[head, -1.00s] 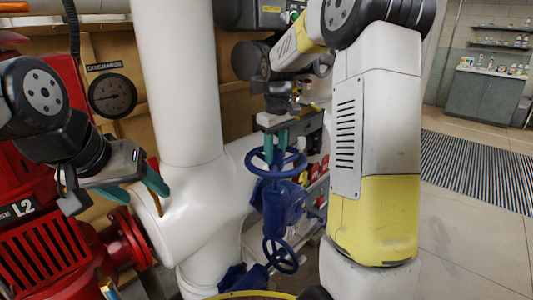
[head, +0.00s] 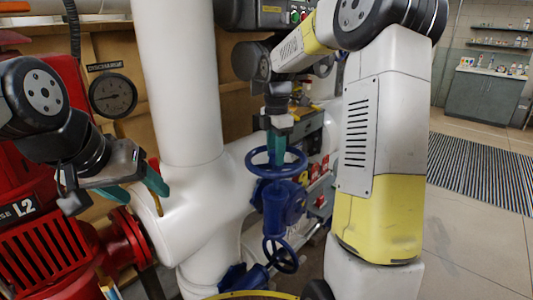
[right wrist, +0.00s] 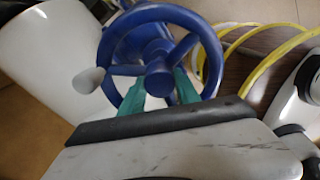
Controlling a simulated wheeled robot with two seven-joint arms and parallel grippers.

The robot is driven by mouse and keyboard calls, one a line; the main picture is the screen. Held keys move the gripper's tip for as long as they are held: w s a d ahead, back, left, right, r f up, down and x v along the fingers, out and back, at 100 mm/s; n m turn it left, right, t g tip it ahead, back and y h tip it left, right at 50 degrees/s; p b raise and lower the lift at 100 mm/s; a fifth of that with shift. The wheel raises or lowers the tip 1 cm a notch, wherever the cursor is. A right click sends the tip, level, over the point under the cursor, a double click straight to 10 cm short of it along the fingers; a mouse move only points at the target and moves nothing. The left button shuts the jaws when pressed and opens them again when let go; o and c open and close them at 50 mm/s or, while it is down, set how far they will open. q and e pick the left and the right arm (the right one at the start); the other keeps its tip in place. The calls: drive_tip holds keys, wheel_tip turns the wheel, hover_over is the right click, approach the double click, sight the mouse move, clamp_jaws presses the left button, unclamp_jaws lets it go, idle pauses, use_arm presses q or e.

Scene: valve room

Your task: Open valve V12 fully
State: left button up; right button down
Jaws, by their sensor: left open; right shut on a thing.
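A blue upper handwheel (head: 255,171) sits on a blue valve body (head: 276,203) beside the white pipe; no V12 label is readable. My right gripper (head: 277,156) reaches down into this wheel from above, its teal fingers shut at the hub and spokes. In the right wrist view, the fingers (right wrist: 158,92) straddle the middle of the blue wheel (right wrist: 213,50), inside its rim. The exact contact is partly hidden. My left gripper (head: 136,187) is open and empty, in front of the white pipe at left.
A smaller blue handwheel (head: 291,258) is lower down. The thick white pipe (head: 178,80) stands left of the valve. Red machinery (head: 50,250) and a discharge gauge (head: 113,95) are at left. A yellow ring-shaped thing (right wrist: 245,45) lies near the wheel. Floor at right is open.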

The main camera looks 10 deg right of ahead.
drive_tip(key=n, duration=0.2)
drive_tip(key=f+n, duration=0.1)
drive_tip(key=n, duration=0.1)
drive_tip(key=shift+s+d, duration=0.15)
drive_tip(key=shift+d, duration=0.25)
drive_tip(key=n, duration=0.5)
drive_tip(key=shift+n, duration=0.3)
drive_tip(key=c, duration=0.8)
unclamp_jaws()
drive_tip(key=shift+c, duration=0.2)
drive_tip(key=r, duration=0.5)
drive_tip(key=shift+w+a+r, duration=0.2)
drive_tip(key=shift+w, duration=0.05)
drive_tip(key=shift+r, duration=0.7)
